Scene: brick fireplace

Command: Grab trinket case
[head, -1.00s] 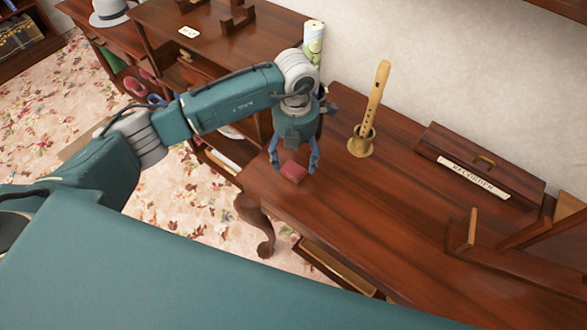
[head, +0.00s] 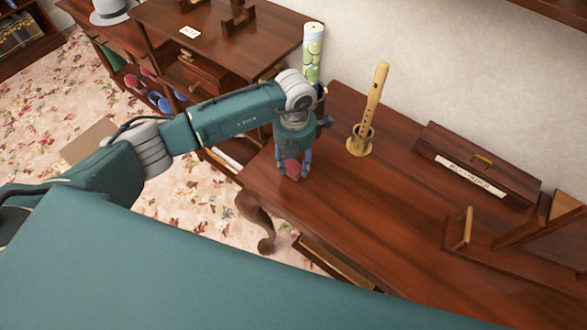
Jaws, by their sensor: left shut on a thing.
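The trinket case (head: 292,168) is a small dark red box near the left end of the wooden table (head: 350,215) in the head view. My left gripper (head: 293,174) points down over it and is shut on it, with a blue finger on either side. The fingers and palm hide part of the case. I cannot tell whether it still touches the tabletop. My right gripper is not in view.
A recorder on a round stand (head: 370,115) stands right of my left gripper. A long wooden box with a white label (head: 470,163) lies further right, near wooden stands (head: 465,228). A green patterned roll (head: 313,55) stands behind my arm. The table's middle is clear.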

